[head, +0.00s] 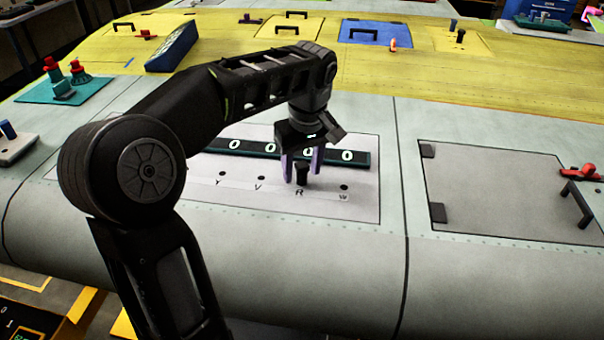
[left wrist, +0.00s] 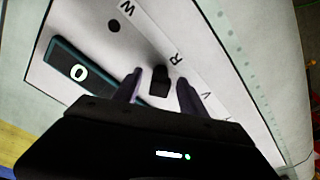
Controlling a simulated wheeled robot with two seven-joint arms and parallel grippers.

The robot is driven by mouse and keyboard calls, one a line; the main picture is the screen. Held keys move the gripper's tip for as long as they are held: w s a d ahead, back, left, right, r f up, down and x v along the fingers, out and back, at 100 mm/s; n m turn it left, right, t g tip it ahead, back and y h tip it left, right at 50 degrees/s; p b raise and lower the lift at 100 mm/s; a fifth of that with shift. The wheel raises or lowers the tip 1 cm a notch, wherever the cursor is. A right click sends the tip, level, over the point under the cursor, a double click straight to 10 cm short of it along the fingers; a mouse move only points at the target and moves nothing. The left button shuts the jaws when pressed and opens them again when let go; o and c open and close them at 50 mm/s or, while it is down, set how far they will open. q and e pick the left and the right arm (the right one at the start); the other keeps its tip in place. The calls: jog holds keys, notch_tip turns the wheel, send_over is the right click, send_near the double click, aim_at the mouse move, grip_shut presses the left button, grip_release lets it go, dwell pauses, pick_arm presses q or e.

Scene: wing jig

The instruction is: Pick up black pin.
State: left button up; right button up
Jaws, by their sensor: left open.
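The black pin (head: 302,173) stands upright on the light panel at the spot marked R, in a row of holes marked Y, V, R and W. My right gripper is not in view.
A dark green strip with white rings (head: 250,149) lies behind the hole row. A hatch panel (head: 500,190) with a red clamp (head: 580,172) is at the right. A teal plate (head: 40,92) with red-topped parts is at the left. The panel around the pin is clear in front.

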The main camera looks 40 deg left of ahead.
pick_arm(q)
jog(key=shift+c, duration=0.2)
dwell(0.3)
grip_shut()
dwell(0.3)
